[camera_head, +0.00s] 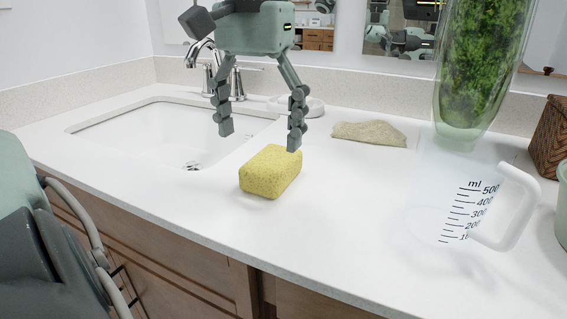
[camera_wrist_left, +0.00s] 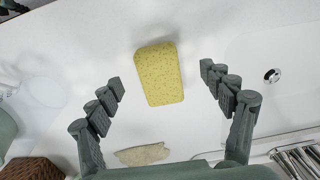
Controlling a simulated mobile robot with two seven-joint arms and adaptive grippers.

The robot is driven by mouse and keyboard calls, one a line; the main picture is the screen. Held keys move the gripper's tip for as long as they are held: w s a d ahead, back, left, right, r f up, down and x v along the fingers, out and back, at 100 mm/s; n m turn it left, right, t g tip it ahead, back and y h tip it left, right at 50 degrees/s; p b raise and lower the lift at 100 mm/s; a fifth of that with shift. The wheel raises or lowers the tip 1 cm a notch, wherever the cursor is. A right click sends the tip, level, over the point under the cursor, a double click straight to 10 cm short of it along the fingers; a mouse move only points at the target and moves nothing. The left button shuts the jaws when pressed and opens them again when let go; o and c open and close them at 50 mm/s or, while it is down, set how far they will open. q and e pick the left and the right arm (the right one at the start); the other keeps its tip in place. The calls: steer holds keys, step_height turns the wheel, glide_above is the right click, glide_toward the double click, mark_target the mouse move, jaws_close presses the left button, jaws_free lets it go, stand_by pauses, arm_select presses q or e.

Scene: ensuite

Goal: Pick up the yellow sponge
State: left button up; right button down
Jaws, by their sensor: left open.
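The yellow sponge (camera_head: 270,172) lies on the white counter just right of the sink basin in the head view. It also shows near the top middle of the left wrist view (camera_wrist_left: 160,74). My left gripper (camera_head: 260,139) is open and points down above and slightly behind the sponge. In the left wrist view its spread fingers (camera_wrist_left: 163,84) stand on either side of the sponge, apart from it, with nothing between them touching. My right gripper is not in view.
A sink basin (camera_head: 170,126) with a chrome faucet (camera_head: 222,72) lies left. A beige cloth (camera_head: 369,133) lies behind the sponge. A clear measuring jug (camera_head: 460,205), a green glass vase (camera_head: 478,65) and a brown woven box (camera_head: 550,140) stand right. The counter in front is clear.

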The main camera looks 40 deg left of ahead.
mark_target(262, 166)
arm_select(q)
steer(key=shift+s+f, duration=0.1)
steer(key=shift+f, duration=0.7)
steer(key=f, duration=0.3)
steer(key=shift+d+f, duration=0.25)
steer(key=shift+f, duration=0.45)
steer(key=shift+w, duration=0.2)
steer(key=c, duration=1)
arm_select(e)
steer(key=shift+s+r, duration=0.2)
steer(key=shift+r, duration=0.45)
